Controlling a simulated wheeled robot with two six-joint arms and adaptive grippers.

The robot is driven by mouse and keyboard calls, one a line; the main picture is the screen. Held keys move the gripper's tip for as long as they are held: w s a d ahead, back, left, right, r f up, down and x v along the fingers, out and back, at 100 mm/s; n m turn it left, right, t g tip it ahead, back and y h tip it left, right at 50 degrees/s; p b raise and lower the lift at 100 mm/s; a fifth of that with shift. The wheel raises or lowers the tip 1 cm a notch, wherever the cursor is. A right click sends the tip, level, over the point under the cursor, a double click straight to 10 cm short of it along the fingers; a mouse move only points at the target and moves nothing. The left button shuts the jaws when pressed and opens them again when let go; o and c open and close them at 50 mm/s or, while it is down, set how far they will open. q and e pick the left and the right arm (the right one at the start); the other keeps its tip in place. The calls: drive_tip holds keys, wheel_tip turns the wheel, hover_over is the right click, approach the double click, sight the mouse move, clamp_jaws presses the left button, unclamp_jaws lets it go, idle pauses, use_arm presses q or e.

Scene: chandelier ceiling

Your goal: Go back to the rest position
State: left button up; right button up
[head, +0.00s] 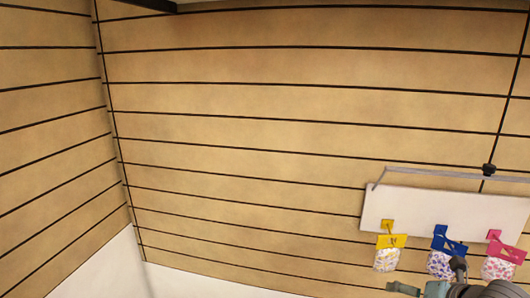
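Part of my arm, grey-green with a darker end piece, shows at the lower right edge of the head view. The dark piece stands in front of the lower edge of a small bag with a blue top (440,262). I cannot tell whether it touches the bag, or whether it is a gripper finger. No clear pair of fingertips shows. No gripper or arm comes in from the left.
A white board (410,208) with a grey rail hangs at the right. Bags with a yellow top (387,260) and a pink top (499,262) hang from it beside the blue one. Behind are tan panels (250,130) with dark lines. The left and middle are clear.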

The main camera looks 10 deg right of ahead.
drive_tip(key=s+a+f+m+g, duration=0.3)
drive_tip(key=s+a+f+m, duration=0.4)
drive_tip(key=s+f+m, duration=0.6)
drive_tip(key=s+a+f+m+g, duration=0.2)
drive_tip(key=s+a+f+m, duration=0.5)
drive_tip(key=s+m, duration=0.65)
wheel_tip(320, 180, down, 22)
drive_tip(key=d+m+g, duration=0.2)
drive_tip(key=m, duration=0.1)
drive_tip(key=s+d+f, duration=0.1)
drive_tip(key=s+f, duration=0.8)
drive_tip(key=s, duration=0.4)
drive_tip(key=shift+s+d+f+b, duration=0.15)
drive_tip(key=shift+f+b, duration=0.25)
drive_tip(key=shift+m, duration=0.25)
